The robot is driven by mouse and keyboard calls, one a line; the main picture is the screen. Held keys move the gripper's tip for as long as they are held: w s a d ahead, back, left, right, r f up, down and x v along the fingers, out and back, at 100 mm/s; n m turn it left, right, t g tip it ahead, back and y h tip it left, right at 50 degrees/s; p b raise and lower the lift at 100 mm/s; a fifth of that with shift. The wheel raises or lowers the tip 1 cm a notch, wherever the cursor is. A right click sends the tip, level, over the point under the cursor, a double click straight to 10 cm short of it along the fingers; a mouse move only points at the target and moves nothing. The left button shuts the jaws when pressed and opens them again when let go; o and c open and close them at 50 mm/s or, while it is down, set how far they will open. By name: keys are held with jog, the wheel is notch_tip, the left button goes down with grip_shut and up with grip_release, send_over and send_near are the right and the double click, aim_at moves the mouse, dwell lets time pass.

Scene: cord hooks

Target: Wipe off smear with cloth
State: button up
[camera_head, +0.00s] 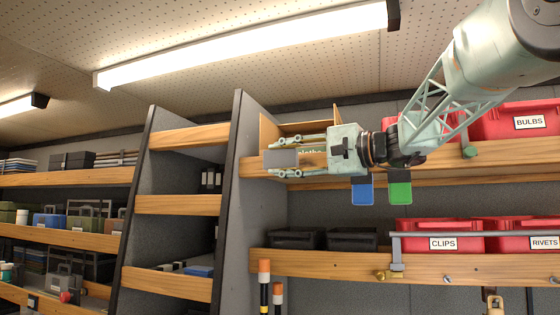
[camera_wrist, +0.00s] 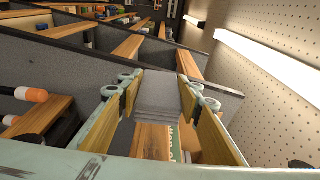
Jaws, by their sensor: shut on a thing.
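My gripper (camera_head: 283,162) is at the upper shelf, pointing left, and is shut on a folded grey cloth (camera_head: 281,158). In the wrist view the cloth (camera_wrist: 158,98) lies as a flat layered pad between the two fingers of my gripper (camera_wrist: 158,84). Behind the gripper an open wooden box (camera_head: 292,128) with partly hidden lettering stands on the upper shelf. I cannot make out a smear in either view.
A grey upright divider (camera_head: 229,190) stands left of the gripper. The upper shelf (camera_head: 475,157) carries red bins; blue (camera_head: 362,190) and green (camera_head: 400,190) tags hang below it. A rail (camera_head: 470,234) crosses before the lower red bins. A ceiling lamp (camera_head: 245,45) hangs above.

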jog(key=shift+s+a+b, duration=0.2)
jog(key=shift+s+b, duration=0.3)
jog(key=shift+s, duration=0.2)
jog(key=shift+s+a+b, duration=0.2)
jog(key=shift+s+b, duration=0.3)
jog(key=shift+s, duration=0.2)
jog(key=shift+w+d+r+p, duration=0.1)
jog(key=shift+w+p, duration=0.15)
jog(key=shift+p, duration=0.35)
jog(key=shift+w+d+r+p, duration=0.1)
jog(key=shift+w+p, duration=0.15)
jog(key=shift+p, duration=0.35)
jog(key=p, duration=0.1)
jog(key=w+p, duration=0.1)
jog(key=p, duration=0.1)
jog(key=shift+w+d, duration=0.25)
jog(key=shift+w, duration=0.2)
jog(key=shift+w+d+p, duration=0.3)
jog(key=shift+w+p, duration=0.3)
jog(key=shift+w, duration=0.3)
jog(key=shift+w+d+p, duration=0.25)
jog(key=shift+w+p, duration=0.4)
jog(key=shift+w, duration=0.3)
jog(key=shift+w+d+p, duration=0.3)
jog(key=shift+w+p, duration=0.3)
jog(key=shift+w, duration=0.3)
